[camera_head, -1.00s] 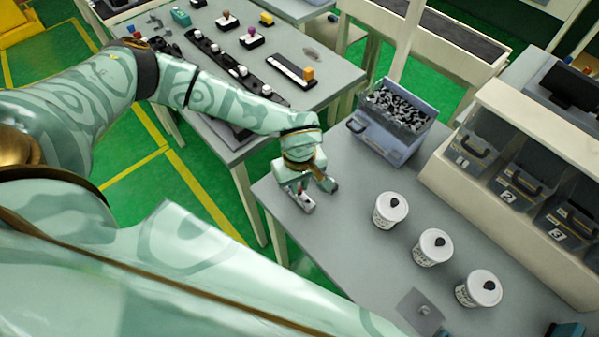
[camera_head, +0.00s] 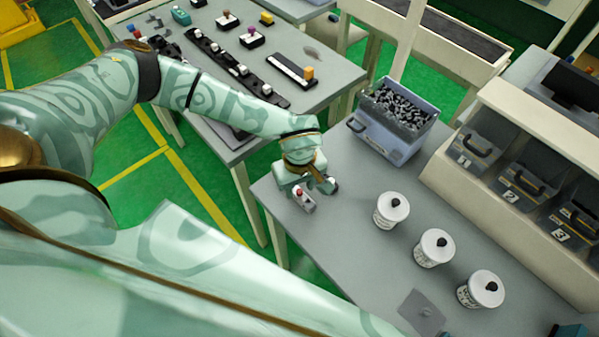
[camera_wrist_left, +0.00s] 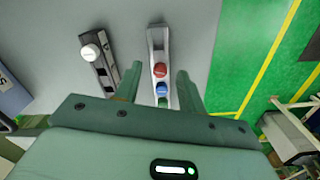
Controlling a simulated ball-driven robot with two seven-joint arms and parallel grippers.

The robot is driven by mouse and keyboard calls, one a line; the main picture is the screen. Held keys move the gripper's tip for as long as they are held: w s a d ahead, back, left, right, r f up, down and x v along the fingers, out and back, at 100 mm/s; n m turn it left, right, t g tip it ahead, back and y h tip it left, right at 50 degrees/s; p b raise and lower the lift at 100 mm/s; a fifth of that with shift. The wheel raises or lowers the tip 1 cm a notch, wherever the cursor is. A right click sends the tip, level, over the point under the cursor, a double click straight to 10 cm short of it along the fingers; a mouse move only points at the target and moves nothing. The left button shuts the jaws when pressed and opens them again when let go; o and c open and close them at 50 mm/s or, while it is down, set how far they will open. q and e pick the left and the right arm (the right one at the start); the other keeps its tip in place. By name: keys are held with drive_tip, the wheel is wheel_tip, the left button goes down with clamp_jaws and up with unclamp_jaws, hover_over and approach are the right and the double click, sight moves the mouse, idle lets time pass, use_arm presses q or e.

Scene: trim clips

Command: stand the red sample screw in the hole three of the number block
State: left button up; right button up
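The red sample screw (camera_wrist_left: 160,70) stands at the far end of a row with a blue and a green screw in a narrow grey block (camera_wrist_left: 157,42). Its red head (camera_head: 299,191) also shows in the head view. A second dark block (camera_wrist_left: 97,62) with one white screw lies to its left in the wrist view; I cannot read numbers on either block. My left gripper (camera_wrist_left: 160,69) is open, its fingers on either side of the screw row with gaps visible. It is over the near-left table corner in the head view (camera_head: 309,183). My right gripper is not identifiable.
A blue-grey bin of dark parts (camera_head: 398,120) stands behind the gripper. Several white lidded cups, one here (camera_head: 391,211), stand to the right. A flat grey plate (camera_head: 421,312) lies in front. Numbered bins (camera_head: 485,150) sit in a beige rack. The table's left edge is close.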

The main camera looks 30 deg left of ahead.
use_arm(q)
wheel_tip(320, 180, up, 16)
drive_tip(key=p, duration=0.1)
drive_tip(key=shift+r, duration=0.15)
idle(0.4)
idle(0.3)
